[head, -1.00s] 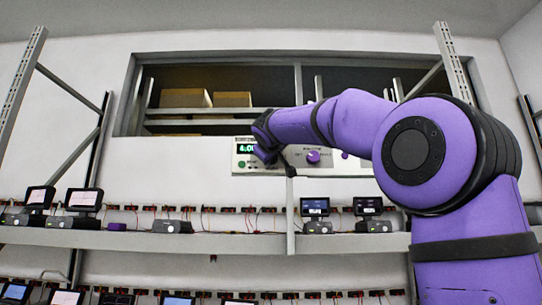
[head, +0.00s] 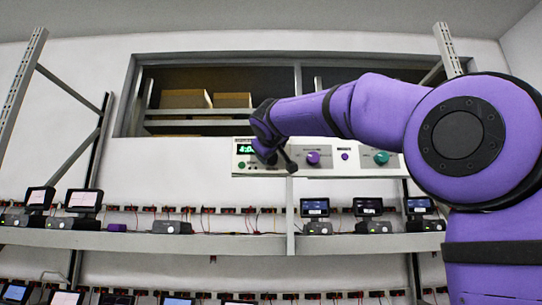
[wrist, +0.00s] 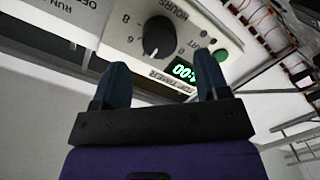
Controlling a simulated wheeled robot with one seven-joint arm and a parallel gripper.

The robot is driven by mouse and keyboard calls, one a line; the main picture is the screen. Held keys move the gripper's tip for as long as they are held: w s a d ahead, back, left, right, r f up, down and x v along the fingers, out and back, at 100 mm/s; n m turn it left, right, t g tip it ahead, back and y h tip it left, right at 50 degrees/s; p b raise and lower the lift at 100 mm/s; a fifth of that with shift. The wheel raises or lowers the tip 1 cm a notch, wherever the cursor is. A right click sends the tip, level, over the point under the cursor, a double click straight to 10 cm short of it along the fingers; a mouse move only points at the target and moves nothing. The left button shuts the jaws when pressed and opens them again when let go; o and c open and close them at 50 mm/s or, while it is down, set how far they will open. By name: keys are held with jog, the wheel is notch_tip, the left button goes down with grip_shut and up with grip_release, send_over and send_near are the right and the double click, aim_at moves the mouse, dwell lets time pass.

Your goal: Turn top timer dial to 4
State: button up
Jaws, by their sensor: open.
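The black timer dial (wrist: 158,36) sits on a pale panel (wrist: 125,36) in the wrist view, under the word HOURS, with numbers around it. My gripper (wrist: 162,75) is open. Its two dark fingers stand apart with the dial beyond their tips, and nothing is between them. A green timer display (wrist: 184,71) shows beside the right finger, partly covered. In the head view the display (head: 245,149) appears to start with 4, its right end hidden. My gripper (head: 268,152) is in front of the panel's left part there and hides the dial.
The panel also has a purple knob (head: 313,158), a purple button (head: 345,156), a teal knob (head: 381,158) and a green button (head: 241,165). Below runs a grey shelf (head: 130,241) with several small screens. A rack post (head: 291,218) stands below the panel.

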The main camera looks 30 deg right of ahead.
jog(key=v, duration=0.6)
jog(key=shift+s+a, duration=0.1)
jog(key=shift+f, duration=0.15)
jog(key=s+a+f+g+y, duration=0.3)
jog(key=s+f, duration=0.5)
jog(key=f, duration=0.7)
jog(key=s+a+f+m+g+y, duration=0.1)
jog(key=s+a+f+g+y, duration=0.2)
jog(key=s+f, duration=0.6)
jog(key=s+a+f+g+y, duration=0.2)
jog(key=s+f, duration=0.6)
jog(key=f, duration=1.5)
jog(key=shift+s+a+m+g+y, duration=0.35)
jog(key=shift+a+y, duration=0.25)
jog(key=shift+y, duration=0.3)
